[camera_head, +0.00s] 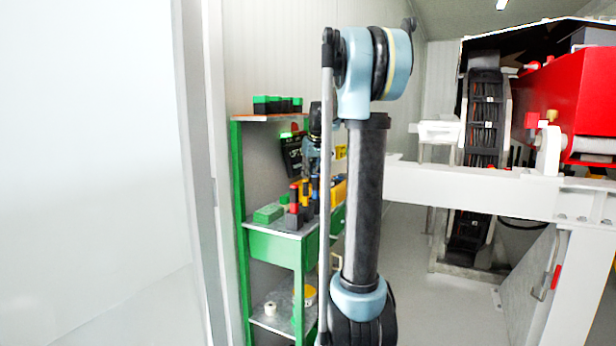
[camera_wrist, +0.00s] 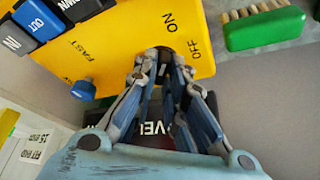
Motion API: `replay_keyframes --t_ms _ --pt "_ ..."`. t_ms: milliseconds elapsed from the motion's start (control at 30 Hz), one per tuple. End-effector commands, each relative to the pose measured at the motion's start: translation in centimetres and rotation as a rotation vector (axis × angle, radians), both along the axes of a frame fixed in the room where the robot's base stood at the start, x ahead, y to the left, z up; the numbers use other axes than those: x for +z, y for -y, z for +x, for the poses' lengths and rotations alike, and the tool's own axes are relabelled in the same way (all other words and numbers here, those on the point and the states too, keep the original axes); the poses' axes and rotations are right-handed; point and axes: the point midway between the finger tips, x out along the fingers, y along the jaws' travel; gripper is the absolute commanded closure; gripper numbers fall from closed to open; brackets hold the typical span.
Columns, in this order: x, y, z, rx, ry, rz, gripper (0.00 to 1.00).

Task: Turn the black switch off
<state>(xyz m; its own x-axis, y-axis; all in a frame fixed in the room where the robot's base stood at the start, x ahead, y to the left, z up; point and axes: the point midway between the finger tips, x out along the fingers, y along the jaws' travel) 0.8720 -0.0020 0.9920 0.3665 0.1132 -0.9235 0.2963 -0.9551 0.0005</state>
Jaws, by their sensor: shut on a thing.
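The yellow panel (camera_wrist: 120,48) shows in the wrist view with the printed words FAST, ON and OFF. The black switch (camera_wrist: 165,55) sticks out from the panel below the word ON. My gripper (camera_wrist: 164,62) is shut on it, with one finger on each side. The fingers hide part of the switch, so its exact setting is hard to read. In the head view the yellow panel (camera_head: 339,189) stands on the green shelf, partly behind my arm, and the switch cannot be made out.
A blue knob (camera_wrist: 83,90) and blue and black buttons (camera_wrist: 41,20) sit left of my gripper. A green brush (camera_wrist: 263,28) lies at the right. The green shelf (camera_head: 275,246) holds several small items. A red machine (camera_head: 572,97) stands at the right.

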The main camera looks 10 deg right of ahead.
Motion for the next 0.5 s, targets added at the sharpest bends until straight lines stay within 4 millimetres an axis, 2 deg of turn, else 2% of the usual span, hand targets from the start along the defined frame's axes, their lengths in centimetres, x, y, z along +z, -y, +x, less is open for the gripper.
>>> replay_keyframes --t_ms 333,367,400,433,500 --pt "-0.29 -0.05 0.0 -0.016 -0.001 -0.001 1.0" --pt "-0.29 -0.05 0.0 -0.015 -0.001 0.0 0.82" --pt "-0.3 -0.05 0.0 -0.015 -0.001 0.0 0.73" --pt "-0.29 -0.05 0.0 -0.015 -0.001 0.0 0.68" --pt "-0.26 -0.06 -0.02 -0.015 -0.001 0.0 0.68"
